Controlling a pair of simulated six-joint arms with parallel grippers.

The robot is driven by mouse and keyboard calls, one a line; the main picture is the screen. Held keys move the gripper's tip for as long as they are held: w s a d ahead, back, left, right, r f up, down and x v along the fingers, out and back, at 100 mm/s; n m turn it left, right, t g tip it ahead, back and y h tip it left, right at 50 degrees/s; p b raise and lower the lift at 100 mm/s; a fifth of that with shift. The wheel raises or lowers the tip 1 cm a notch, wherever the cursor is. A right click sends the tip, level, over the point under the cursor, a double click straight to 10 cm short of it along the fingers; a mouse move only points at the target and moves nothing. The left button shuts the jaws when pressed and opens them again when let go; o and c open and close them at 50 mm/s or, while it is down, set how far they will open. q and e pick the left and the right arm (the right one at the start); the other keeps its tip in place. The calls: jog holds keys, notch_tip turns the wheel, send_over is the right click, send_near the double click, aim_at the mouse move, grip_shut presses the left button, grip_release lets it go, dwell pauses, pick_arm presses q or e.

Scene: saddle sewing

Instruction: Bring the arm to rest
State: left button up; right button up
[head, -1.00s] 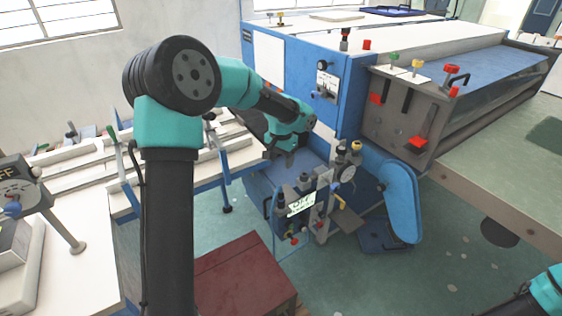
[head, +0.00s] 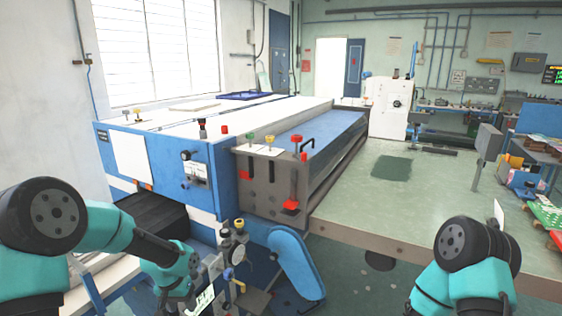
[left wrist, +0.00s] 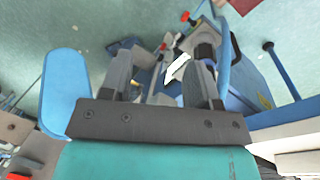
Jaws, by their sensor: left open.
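My left arm comes in from the left of the head view, bent, with its teal wrist low beside the front of the blue machine (head: 165,168). My left gripper (head: 176,303) points down near the picture's bottom edge, where its tips are hard to make out. In the left wrist view the left gripper (left wrist: 160,78) is open with nothing between its fingers. Beyond the fingers is a white label plate (left wrist: 178,67) on the machine's controls. My right arm shows at the lower right of the head view; its gripper is out of the picture.
A blue rounded guard (head: 297,262) and a cluster of knobs (head: 233,250) stand close right of the left wrist. A long green-topped table (head: 400,205) fills the middle right. A white cabinet (head: 389,108) and workbenches stand at the back.

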pick_arm(q)
jog(key=s+d+f+n+h, duration=0.1)
jog(key=s+d+f, duration=0.3)
jog(key=s+f, duration=0.5)
jog(key=s+d+f+n, duration=0.1)
jog(key=s+d+f, duration=0.3)
jog(key=s+f, duration=0.6)
jog(key=shift+s+d+n+t+h, duration=0.15)
jog(key=shift+s+n+t+h, duration=0.2)
jog(key=shift+s, duration=0.5)
